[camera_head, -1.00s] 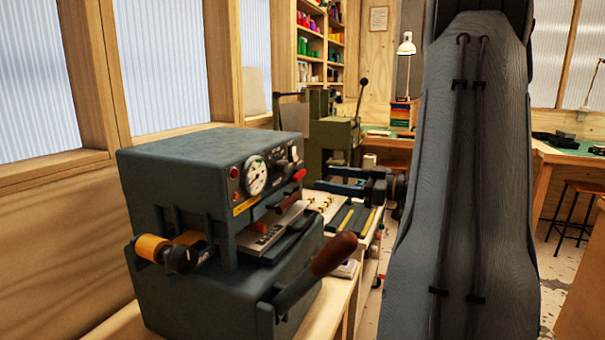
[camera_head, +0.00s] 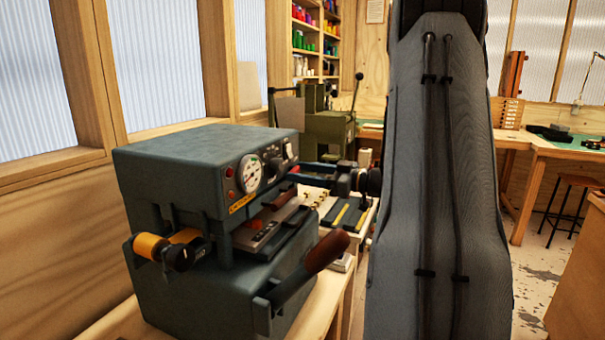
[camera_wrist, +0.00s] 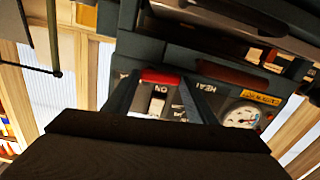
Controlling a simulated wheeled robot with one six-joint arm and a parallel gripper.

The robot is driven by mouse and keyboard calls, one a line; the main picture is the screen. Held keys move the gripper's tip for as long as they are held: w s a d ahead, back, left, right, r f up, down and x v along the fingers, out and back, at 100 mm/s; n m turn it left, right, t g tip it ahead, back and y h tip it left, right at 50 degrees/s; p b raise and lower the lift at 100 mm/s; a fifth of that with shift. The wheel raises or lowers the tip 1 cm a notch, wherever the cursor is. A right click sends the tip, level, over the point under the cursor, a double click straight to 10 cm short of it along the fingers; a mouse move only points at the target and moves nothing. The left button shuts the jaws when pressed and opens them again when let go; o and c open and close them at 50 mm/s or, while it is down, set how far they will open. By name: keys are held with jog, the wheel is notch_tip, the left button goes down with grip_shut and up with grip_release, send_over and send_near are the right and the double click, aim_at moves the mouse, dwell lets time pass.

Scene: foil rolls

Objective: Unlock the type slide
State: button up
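The blue-grey stamping press (camera_head: 175,165) stands at the left of the head view. Its type slide (camera_head: 262,232) lies in the front opening, with a brown grip (camera_head: 285,197) above it. In the wrist view the brown grip (camera_wrist: 232,75) crosses the press front. My gripper (camera_head: 312,172) is at the right of the press, close to its front panel. In the wrist view its two fingers (camera_wrist: 163,85) stand apart, with a red-tipped part (camera_wrist: 160,76) showing between them. I cannot tell whether they touch it. In the head view the gripper mostly hides this part.
A large brown-handled lever (camera_head: 327,252) sticks out at the press's lower right. A yellow foil roll (camera_head: 150,246) is on its left. A tray with yellow strips (camera_head: 347,214) lies behind on the bench. A green machine (camera_head: 325,130) stands further back.

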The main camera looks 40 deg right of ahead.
jog(key=c, duration=0.3)
jog(key=shift+c, duration=0.2)
jog(key=shift+r+p, duration=0.1)
jog(key=shift+p, duration=0.35)
jog(key=shift+r+m+p, duration=0.1)
jog(key=shift+m+p, duration=0.2)
jog(key=shift+m, duration=0.1)
jog(key=shift+m+p, duration=0.3)
jog(key=shift+p, duration=0.2)
jog(key=o, duration=1.1)
jog(key=shift+s, duration=0.1)
jog(key=shift+c, duration=0.2)
